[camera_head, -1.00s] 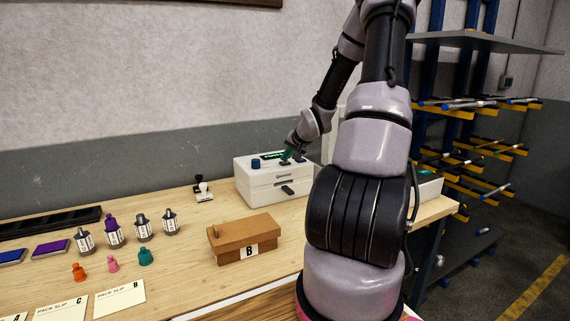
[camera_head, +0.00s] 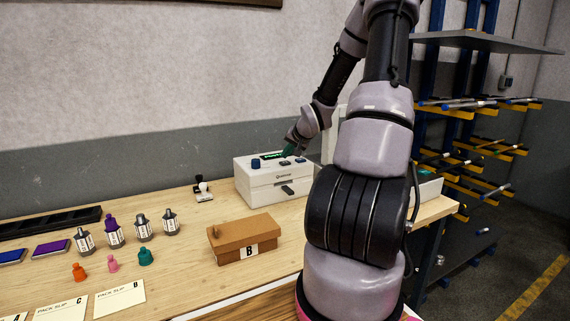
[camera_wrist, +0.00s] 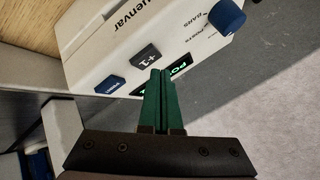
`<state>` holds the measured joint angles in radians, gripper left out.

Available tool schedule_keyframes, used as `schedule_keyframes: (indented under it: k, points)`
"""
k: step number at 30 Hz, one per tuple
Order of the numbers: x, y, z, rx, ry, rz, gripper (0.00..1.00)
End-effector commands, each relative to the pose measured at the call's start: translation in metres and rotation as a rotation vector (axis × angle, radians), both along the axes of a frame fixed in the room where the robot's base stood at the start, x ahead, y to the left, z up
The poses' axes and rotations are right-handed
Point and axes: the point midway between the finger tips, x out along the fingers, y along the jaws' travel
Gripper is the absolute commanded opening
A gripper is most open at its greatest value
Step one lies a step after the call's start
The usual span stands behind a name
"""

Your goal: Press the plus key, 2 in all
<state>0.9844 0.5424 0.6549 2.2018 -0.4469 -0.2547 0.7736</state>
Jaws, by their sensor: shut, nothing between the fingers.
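The plus key, a dark grey key marked "+1" (camera_wrist: 147,54), sits on the sloped top of a white machine (camera_wrist: 100,30), between a blue key (camera_wrist: 110,85) and the lit green display (camera_wrist: 181,65). In the head view the white machine (camera_head: 262,186) stands at the back of the bench. My gripper (camera_wrist: 160,71) is shut and empty, its green fingertips close beside the plus key and partly covering the display. In the head view my gripper (camera_head: 288,152) is just above the key panel, apparently clear of it.
A blue knob (camera_wrist: 227,17) stands up from the machine. A brown box marked B (camera_head: 242,240) is in front of it. A stamp (camera_head: 203,191), several bottles and ink pads lie to the left. A rack (camera_head: 480,120) stands at right.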

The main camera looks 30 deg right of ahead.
Motion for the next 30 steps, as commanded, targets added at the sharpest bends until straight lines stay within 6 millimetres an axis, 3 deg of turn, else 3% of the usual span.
schedule_keyframes:
  k: [11, 24, 30]
  points:
    - [0.0, 0.0, 0.004, 0.0, 0.001, -0.001, 0.0]
    - [0.0, -0.001, 0.045, 0.0, -0.001, -0.002, 0.0]
    - [0.0, 0.0, 0.051, 0.0, 0.0, 0.0, 0.0]
